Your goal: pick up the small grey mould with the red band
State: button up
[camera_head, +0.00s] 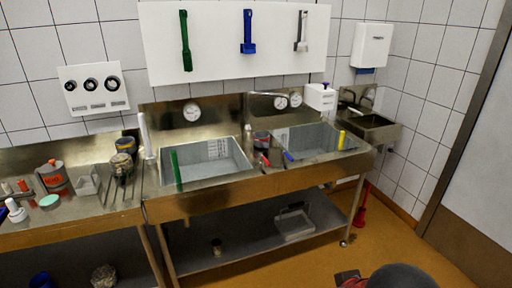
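A small dark grey round mould (262,140) stands upright on the steel counter between the two sinks. It seems to carry a reddish band, but it is too small to be sure. A larger grey pot (54,177) with an orange-red band stands on the left counter. Another small dark cup (217,247) stands on the lower shelf, its band colour unclear. Dark rounded parts at the bottom edge appear to be my own arm. The fingers of my gripper do not show, and nothing is seen held.
The left sink (236,172) has a green-handled tool at its front left. Red and blue handled tools (287,155) lie near the mould. A grey crate (294,224) sits on the lower shelf. The orange floor before the bench is mostly clear.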

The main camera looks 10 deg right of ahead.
aim_at(261, 139)
jog(key=i+j+z, duration=0.1)
jog(key=i+l+u, duration=0.15)
jog(key=i+l, duration=0.25)
jog(key=i, duration=0.3)
jog(key=i+l+u, duration=0.2)
jog(key=i+l, duration=0.25)
jog(key=i, duration=0.25)
jog(key=i+l+u, duration=0.15)
jog(key=i+l, duration=0.4)
jog(key=i, duration=0.15)
